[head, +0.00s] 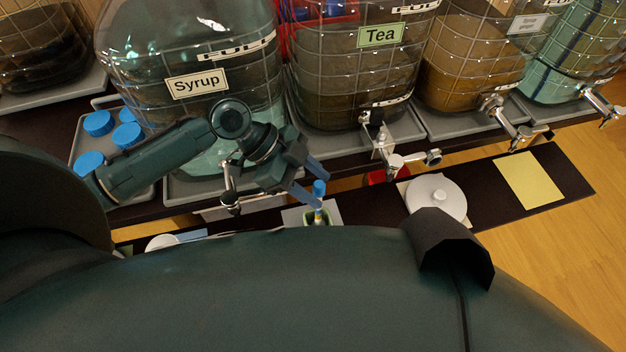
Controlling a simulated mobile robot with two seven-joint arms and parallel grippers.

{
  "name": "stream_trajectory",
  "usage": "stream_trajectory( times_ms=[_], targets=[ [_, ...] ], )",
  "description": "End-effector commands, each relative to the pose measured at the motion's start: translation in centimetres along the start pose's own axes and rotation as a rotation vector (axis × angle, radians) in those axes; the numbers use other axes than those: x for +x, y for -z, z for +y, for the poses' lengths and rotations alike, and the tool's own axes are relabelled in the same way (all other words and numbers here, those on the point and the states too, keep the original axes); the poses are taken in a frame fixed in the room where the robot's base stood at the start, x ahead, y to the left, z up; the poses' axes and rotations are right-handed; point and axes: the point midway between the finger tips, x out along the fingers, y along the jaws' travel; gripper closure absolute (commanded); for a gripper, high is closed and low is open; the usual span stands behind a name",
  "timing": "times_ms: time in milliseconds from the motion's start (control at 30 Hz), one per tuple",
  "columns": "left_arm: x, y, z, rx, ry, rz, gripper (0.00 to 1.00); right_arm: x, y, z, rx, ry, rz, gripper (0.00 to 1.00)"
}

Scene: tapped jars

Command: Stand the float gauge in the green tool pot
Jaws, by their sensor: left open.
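The float gauge (319,188) has a blue top and a pale, yellowish lower part. It stands nearly upright with its lower end inside the rim of the green tool pot (307,219). The pot is small and partly hidden by my own body at the bottom of the view. My left gripper (316,184) is open, its two blue fingers apart beside the gauge's top. I cannot tell whether a finger touches it. My right gripper is out of view.
Large jars with taps stand in a row on grey trays: Syrup (196,84), Tea (382,36) and others. Their taps jut over the lower shelf. A white round lid (437,195) and a yellow sheet (530,180) lie to the right. Blue caps (98,123) sit at left.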

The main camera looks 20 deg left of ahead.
Motion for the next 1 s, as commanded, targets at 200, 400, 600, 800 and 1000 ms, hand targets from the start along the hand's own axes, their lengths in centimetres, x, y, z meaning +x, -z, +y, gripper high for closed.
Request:
stream_trajectory(
  times_ms=[200,400,600,800,1000],
  targets=[
    [-0.2,0.2,0.0,0.002,0.001,0.000,0.54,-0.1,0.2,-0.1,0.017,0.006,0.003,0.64],
    [-2.7,2.7,-0.1,0.006,0.003,0.000,0.54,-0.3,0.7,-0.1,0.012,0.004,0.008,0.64],
    [-5.5,5.3,-0.1,0.005,0.004,0.000,0.54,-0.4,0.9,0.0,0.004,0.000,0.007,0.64],
    [-6.9,6.8,0.0,0.002,0.001,0.000,0.54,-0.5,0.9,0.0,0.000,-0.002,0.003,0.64],
    [-7.2,7.0,0.0,-0.001,0.000,-0.001,0.54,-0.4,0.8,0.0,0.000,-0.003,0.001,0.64]
  ],
)
